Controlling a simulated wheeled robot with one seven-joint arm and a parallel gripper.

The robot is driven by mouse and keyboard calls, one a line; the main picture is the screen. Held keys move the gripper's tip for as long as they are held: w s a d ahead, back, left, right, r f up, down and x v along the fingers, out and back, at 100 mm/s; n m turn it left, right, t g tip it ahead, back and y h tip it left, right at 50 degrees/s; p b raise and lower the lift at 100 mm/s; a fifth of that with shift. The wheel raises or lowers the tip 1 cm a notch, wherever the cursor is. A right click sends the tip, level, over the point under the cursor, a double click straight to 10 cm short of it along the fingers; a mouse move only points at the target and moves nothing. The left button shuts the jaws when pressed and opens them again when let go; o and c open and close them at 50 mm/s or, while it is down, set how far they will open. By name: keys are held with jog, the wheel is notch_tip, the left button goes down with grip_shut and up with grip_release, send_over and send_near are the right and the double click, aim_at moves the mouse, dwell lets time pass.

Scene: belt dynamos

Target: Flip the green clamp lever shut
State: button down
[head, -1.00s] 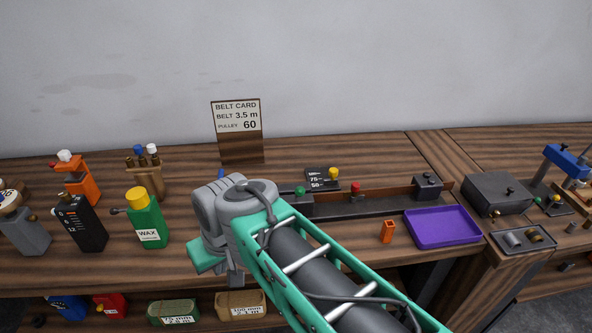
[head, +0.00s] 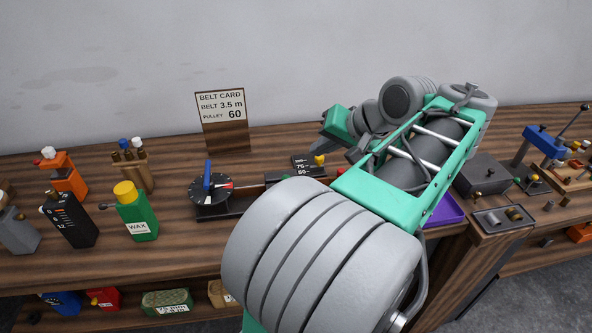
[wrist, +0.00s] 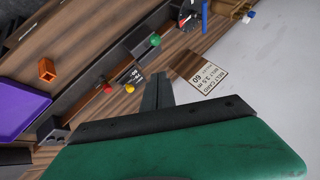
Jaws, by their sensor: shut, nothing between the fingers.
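The green-knobbed clamp lever (wrist: 154,39) shows in the wrist view, on a dark block of the long bench rail. Whether the lever stands open or shut is hard to tell at this size. My gripper (wrist: 157,92) is shut and empty. In the head view my gripper (head: 322,143) is raised above the rail, near the yellow knob (head: 319,160).
A red knob (wrist: 107,88) sits on the same rail. A purple tray (wrist: 18,105) and an orange block (wrist: 47,69) lie beside it. The belt card (head: 222,105) stands behind, the dial (head: 211,187) at the rail's left end. Bottles, including a green wax bottle (head: 136,212), stand left.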

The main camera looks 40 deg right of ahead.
jog(key=w+a+f, duration=0.2)
jog(key=w+f, duration=0.3)
jog(key=f, duration=0.3)
jog(key=shift+w+f, duration=0.2)
jog(key=shift+a, duration=0.15)
jog(key=f+b, duration=0.1)
jog(key=b, duration=0.1)
jog(key=s+a+f+t+b, duration=0.1)
jog(key=b, duration=0.1)
jog(key=shift+s+a+h, duration=0.1)
jog(key=shift+s+h, duration=0.05)
jog(key=shift+h, duration=0.15)
jog(key=shift+a, duration=0.1)
